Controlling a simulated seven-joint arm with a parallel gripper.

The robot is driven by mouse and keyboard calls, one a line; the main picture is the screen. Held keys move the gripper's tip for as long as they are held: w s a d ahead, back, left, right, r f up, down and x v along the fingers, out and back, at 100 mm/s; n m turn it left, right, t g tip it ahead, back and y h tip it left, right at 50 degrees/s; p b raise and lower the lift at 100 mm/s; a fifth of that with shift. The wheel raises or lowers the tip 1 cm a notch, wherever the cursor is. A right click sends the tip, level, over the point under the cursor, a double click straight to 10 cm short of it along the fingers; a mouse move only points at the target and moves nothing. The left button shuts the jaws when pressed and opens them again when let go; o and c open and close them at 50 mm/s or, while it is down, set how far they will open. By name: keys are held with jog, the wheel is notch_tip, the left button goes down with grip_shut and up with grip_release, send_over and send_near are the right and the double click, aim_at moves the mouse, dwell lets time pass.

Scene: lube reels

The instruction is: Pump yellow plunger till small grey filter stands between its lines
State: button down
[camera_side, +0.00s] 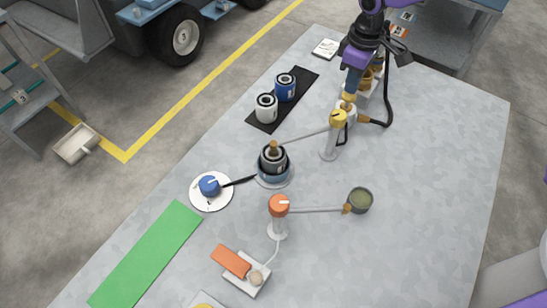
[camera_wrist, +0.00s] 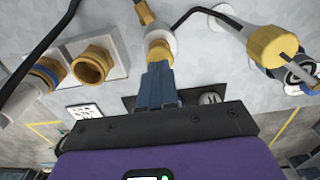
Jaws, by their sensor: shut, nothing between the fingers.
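My gripper (camera_side: 351,92) is at the back right of the table, pointing down with its blue fingers shut and empty. The yellow plunger (camera_side: 347,103) is just below the fingertips. In the wrist view the fingertips (camera_wrist: 157,70) are at the plunger's yellow-and-white top (camera_wrist: 158,42); I cannot tell whether they touch. A small dark grey filter (camera_side: 272,163) stands upright in a round holder at the table's middle. A brass nozzle sits over its top, at the end of the yellow-topped post's (camera_side: 338,118) arm. The filter's lines and level are too small to read.
A white can (camera_side: 266,108) and a blue can (camera_side: 285,88) stand on a black mat. An orange-topped post (camera_side: 278,206) reaches over to a dark cup (camera_side: 360,201). A blue knob (camera_side: 209,186) sits on a white disc. A black hose curves near my gripper. The table's right side is clear.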

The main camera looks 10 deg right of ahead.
jog(key=shift+r, duration=2)
jog(key=shift+s+r, duration=0.1)
jog(key=shift+s, duration=0.05)
jog(key=s+d+r+n, duration=0.1)
jog(key=s+d+r, duration=0.1)
jog(key=s+d, duration=0.4)
jog(key=s+d+r+n, duration=0.1)
jog(key=s+d, duration=0.5)
jog(key=s, duration=0.9)
jog(key=s+d+r+n, duration=0.1)
jog(key=s+d+r, duration=0.2)
jog(key=s+d, duration=0.4)
jog(key=s, duration=0.4)
jog(key=shift+s+r+n, duration=0.25)
jog(key=shift+s+n, duration=0.05)
